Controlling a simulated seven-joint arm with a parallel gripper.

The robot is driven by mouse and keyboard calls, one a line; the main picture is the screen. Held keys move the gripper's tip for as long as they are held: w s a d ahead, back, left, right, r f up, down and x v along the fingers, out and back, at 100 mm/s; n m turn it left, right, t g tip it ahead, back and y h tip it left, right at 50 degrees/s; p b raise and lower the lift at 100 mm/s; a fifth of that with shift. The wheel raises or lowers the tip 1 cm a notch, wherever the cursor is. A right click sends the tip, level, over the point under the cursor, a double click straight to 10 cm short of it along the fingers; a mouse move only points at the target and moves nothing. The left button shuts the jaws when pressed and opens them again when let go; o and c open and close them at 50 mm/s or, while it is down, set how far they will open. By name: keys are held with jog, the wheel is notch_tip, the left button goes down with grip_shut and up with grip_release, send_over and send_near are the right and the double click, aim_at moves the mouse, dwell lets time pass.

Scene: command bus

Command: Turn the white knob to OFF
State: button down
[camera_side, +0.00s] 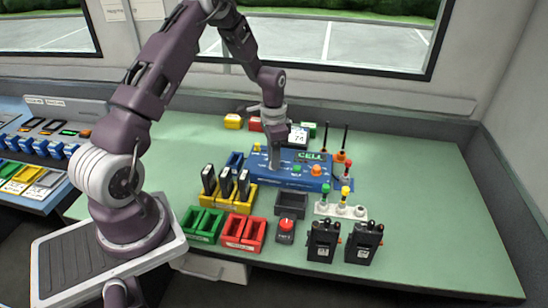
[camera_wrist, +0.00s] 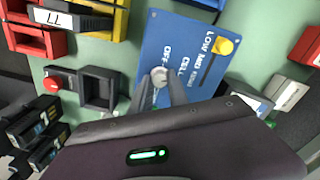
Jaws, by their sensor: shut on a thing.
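The white knob (camera_wrist: 160,75) is a small round pale knob on a blue panel (camera_wrist: 195,55), in the wrist view. It sits beside printed words, OFF among them, and its pointer is too small to read. My gripper (camera_wrist: 161,88) points down at the panel, with one finger on each side of the knob, shut on it. In the side view the blue panel (camera_side: 308,184) lies mid-table, and my gripper (camera_side: 274,166) reaches down onto its left part. The knob is hidden there by the fingers.
A yellow knob (camera_wrist: 225,47) stands near LOW and MID. An orange button (camera_side: 317,171) and a green one (camera_side: 297,169) are right of my gripper. Radios (camera_side: 322,240), red bins (camera_side: 243,232) and yellow racks (camera_side: 226,197) stand in front. The table's right side is clear.

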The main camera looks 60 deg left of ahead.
jog(key=n, duration=1.4)
jog(key=shift+n, duration=0.3)
dwell(0.3)
jog(key=c, duration=1.3)
grip_release()
jog(key=shift+r, duration=0.15)
notch_tip(320, 180, up, 7)
jog(key=shift+s+f, duration=0.1)
